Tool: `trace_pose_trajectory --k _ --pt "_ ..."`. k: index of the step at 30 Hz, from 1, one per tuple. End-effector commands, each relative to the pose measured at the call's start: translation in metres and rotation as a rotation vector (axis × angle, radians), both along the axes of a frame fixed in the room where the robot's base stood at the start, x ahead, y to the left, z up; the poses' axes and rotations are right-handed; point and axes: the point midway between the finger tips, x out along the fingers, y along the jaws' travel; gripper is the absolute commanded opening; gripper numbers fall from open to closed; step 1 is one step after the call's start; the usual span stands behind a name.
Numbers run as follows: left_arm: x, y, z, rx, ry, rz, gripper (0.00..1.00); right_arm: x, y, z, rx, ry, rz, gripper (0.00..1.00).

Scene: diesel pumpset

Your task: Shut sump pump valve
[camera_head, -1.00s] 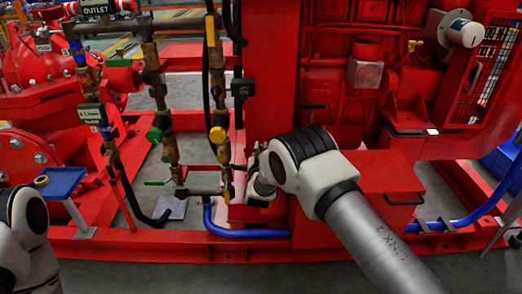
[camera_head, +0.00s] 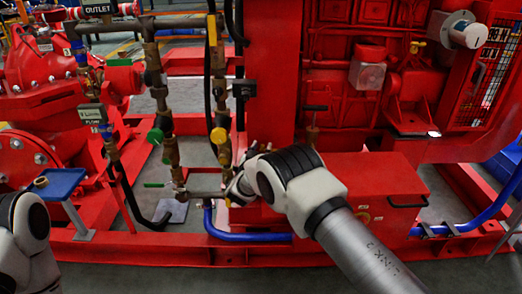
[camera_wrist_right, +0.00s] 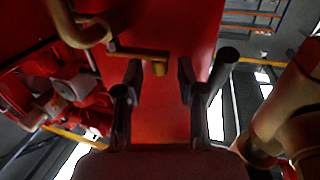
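My right gripper (camera_head: 236,188) is at the lower end of the right-hand vertical pipe in the head view, beside the yellow-handled valve there (camera_head: 227,200). The gripper hides most of that valve. In the right wrist view its two fingers (camera_wrist_right: 160,95) are apart with nothing held between them. A yellow-brown bar handle (camera_wrist_right: 138,54) lies across the view just beyond the fingertips; I cannot tell whether it touches them. No label on this valve is readable, so I cannot confirm it is the sump pump valve. My left gripper is not in view.
A round yellow handle (camera_head: 218,135) sits higher on the same pipe. A green round handle (camera_head: 155,136) and a green lever (camera_head: 154,185) are on the pipework to the left. A blue hose (camera_head: 245,234) runs below. A red box (camera_head: 385,175) stands right of the gripper.

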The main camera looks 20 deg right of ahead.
Motion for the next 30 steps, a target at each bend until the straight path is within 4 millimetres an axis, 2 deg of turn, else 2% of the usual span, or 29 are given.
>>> trace_pose_trajectory --k 7,10,18,21,30 --pt "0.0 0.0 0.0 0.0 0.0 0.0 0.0 -0.001 0.001 0.0 -0.001 0.001 0.001 0.41" --pt "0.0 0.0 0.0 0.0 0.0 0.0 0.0 -0.007 0.006 -0.001 -0.001 0.002 0.003 0.41" --pt "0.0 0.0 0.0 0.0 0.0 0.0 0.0 -0.05 0.033 0.0 -0.003 0.002 0.004 0.41" --pt "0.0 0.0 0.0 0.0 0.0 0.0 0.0 -0.061 0.038 -0.001 -0.001 0.002 0.001 0.41" --pt "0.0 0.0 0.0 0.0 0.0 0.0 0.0 -0.064 0.04 -0.001 0.0 0.0 0.0 0.41"
